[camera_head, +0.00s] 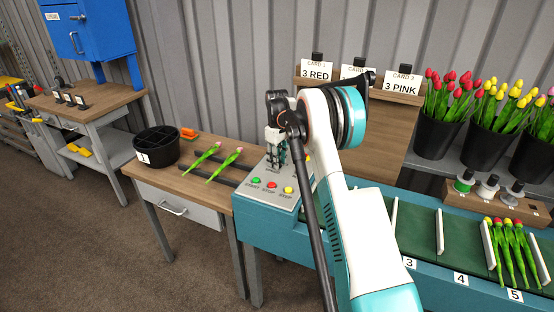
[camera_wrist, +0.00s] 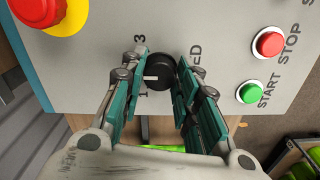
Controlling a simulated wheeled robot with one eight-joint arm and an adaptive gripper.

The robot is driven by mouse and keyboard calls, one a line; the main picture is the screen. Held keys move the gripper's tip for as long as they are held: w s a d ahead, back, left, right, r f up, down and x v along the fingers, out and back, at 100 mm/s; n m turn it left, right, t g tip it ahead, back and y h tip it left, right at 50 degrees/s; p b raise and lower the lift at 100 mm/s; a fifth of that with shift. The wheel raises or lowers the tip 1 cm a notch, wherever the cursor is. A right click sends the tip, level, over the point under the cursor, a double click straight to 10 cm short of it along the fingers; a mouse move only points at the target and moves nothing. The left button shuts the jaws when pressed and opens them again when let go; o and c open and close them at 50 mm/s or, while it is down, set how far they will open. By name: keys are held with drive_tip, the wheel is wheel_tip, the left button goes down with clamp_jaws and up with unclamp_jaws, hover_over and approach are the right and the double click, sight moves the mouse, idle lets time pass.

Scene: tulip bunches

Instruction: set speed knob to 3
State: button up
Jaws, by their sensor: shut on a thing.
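The speed knob (camera_wrist: 162,68) is a round black dial on the grey control panel (camera_wrist: 215,25) in the wrist view. Its white pointer line points left, between a "3" above and a "1" below. The mark between them is hidden, and the lettering right of the knob is partly covered. My gripper (camera_wrist: 165,75) has its teal-padded fingers on both sides of the knob and is shut on it. In the head view my gripper (camera_head: 275,148) points down at the back of the panel (camera_head: 286,200), and the knob is hidden there.
Green START (camera_wrist: 250,93) and red STOP (camera_wrist: 269,43) buttons sit right of the knob. A large red button on yellow (camera_wrist: 38,8) is at upper left. Two tulips (camera_head: 216,161) lie on the wooden table beside a black bucket (camera_head: 157,150). A green conveyor (camera_head: 415,222) runs right.

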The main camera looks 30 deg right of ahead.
drive_tip(key=m+p, duration=0.1)
drive_tip(key=m, duration=0.4)
drive_tip(key=shift+m+p, duration=0.35)
drive_tip(key=shift+m, duration=0.05)
drive_tip(key=m+p, duration=0.1)
drive_tip(key=m, duration=0.4)
drive_tip(key=shift+m, duration=0.3)
idle(0.3)
drive_tip(key=o, duration=1.1)
drive_tip(key=shift+c, duration=0.2)
wheel_tip(320, 180, up, 12)
